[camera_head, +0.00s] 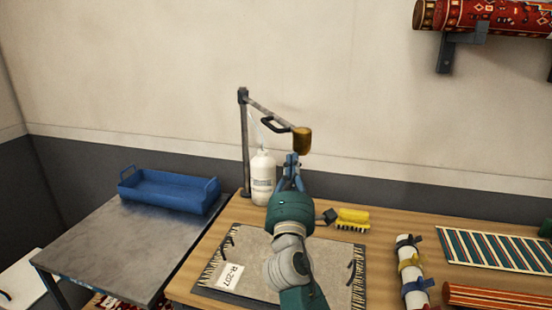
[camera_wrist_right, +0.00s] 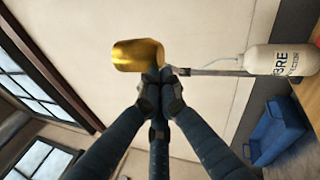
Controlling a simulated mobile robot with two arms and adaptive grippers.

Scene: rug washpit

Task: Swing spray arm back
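The spray arm (camera_head: 270,110) is a thin grey bar reaching right from the top of an upright grey post (camera_head: 245,145). It has a black loop handle (camera_head: 272,124) and a brass spray head (camera_head: 302,141) at its end. My right gripper (camera_head: 291,157) points up just below the brass head, its fingers drawn together. In the right wrist view the fingertips (camera_wrist_right: 160,88) meet, with nothing seen between them. The brass head (camera_wrist_right: 138,55) and the bar (camera_wrist_right: 210,72) show just beyond them; contact cannot be told. My left gripper is not in view.
A white bottle (camera_head: 262,178) stands beside the post. A grey rug (camera_head: 250,245) with a tag lies on the wooden table, near a yellow brush (camera_head: 352,219). A blue tray (camera_head: 168,191) sits on the left table. Strapped rolls lie at the right.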

